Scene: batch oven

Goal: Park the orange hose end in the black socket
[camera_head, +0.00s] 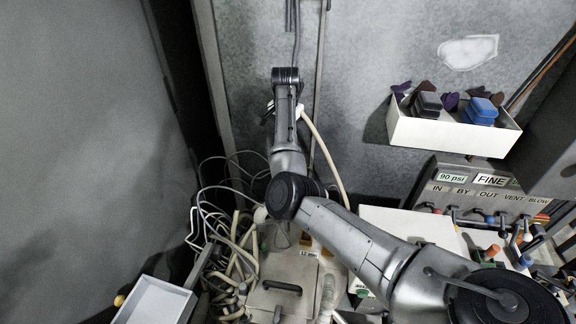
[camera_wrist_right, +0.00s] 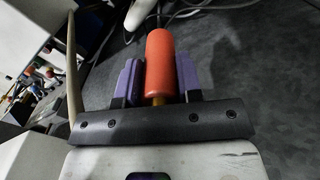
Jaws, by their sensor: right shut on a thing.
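The orange hose end (camera_wrist_right: 160,58) sits between the purple finger pads of my right gripper (camera_wrist_right: 158,80) in the right wrist view. The gripper is shut on it. A brass-coloured part shows at its lower end, and a pale hose (camera_wrist_right: 140,12) shows beyond its top. In the head view my right arm reaches from the lower right up toward the grey back wall. The hose end itself cannot be made out there. A cream hose (camera_head: 325,155) hangs down beside the forearm. I cannot pick out the black socket for certain. My left gripper is out of view.
A white wall bin (camera_head: 440,135) with black and blue blocks is at upper right. Below it is a labelled valve panel (camera_head: 480,190) with coloured fittings. Tangled hoses (camera_head: 235,245) lie left of a box with a handle (camera_head: 283,288). A pale tray (camera_head: 155,302) is at lower left.

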